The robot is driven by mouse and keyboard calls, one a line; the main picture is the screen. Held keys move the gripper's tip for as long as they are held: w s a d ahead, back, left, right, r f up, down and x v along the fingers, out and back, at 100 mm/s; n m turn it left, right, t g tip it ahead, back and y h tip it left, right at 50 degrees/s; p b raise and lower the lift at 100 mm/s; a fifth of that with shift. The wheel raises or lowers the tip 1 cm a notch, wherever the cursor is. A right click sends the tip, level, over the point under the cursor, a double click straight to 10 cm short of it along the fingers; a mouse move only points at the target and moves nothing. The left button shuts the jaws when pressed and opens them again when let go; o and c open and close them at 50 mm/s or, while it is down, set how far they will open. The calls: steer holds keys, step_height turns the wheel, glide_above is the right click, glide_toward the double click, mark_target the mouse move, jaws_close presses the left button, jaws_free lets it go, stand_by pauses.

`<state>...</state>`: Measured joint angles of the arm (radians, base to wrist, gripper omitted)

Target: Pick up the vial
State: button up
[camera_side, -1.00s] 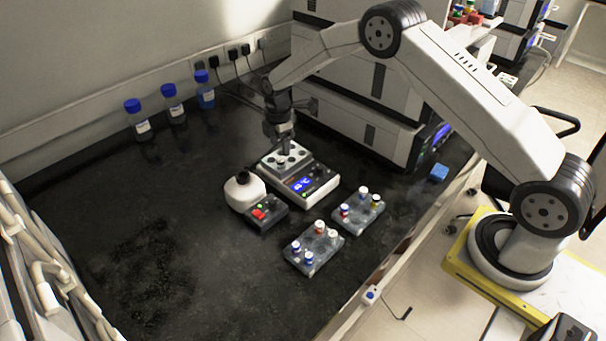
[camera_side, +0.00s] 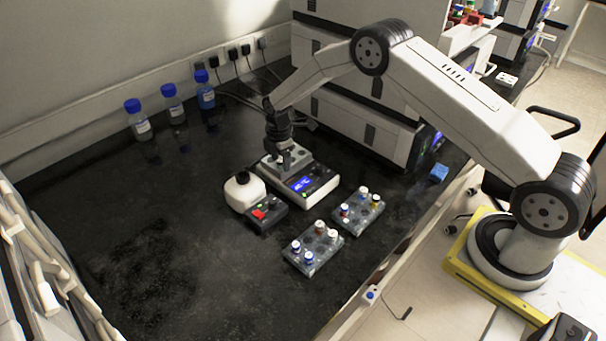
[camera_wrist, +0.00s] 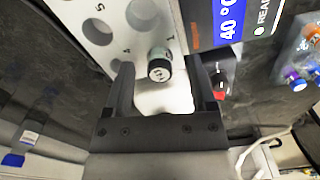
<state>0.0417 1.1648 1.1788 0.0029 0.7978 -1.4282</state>
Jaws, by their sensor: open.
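A vial (camera_wrist: 160,66) with a dark body and a pale, marked cap stands in a hole of the white heater block (camera_wrist: 113,62) in the wrist view. My gripper (camera_wrist: 161,80) is open, with one dark finger on each side of the vial. The fingers look apart from it, with no clear contact. In the side view my gripper (camera_side: 282,158) is low over the heater block at the back of the dark bench, and it hides the vial there.
The heater (camera_side: 312,186) has a lit blue display. A white-topped device (camera_side: 245,190) stands beside it. Two clear racks (camera_side: 313,252) (camera_side: 358,214) with capped vials lie in front. Blue-capped bottles (camera_side: 172,104) line the back wall. The left bench is clear.

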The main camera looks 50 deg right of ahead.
jaws_close()
steer(key=shift+r, duration=0.1)
stand_by(0.4)
steer(key=shift+r, duration=0.8)
steer(key=s+r, duration=1.1)
steer(key=s, duration=0.3)
steer(key=shift+a, duration=0.2)
steer(key=shift+w+r, duration=0.1)
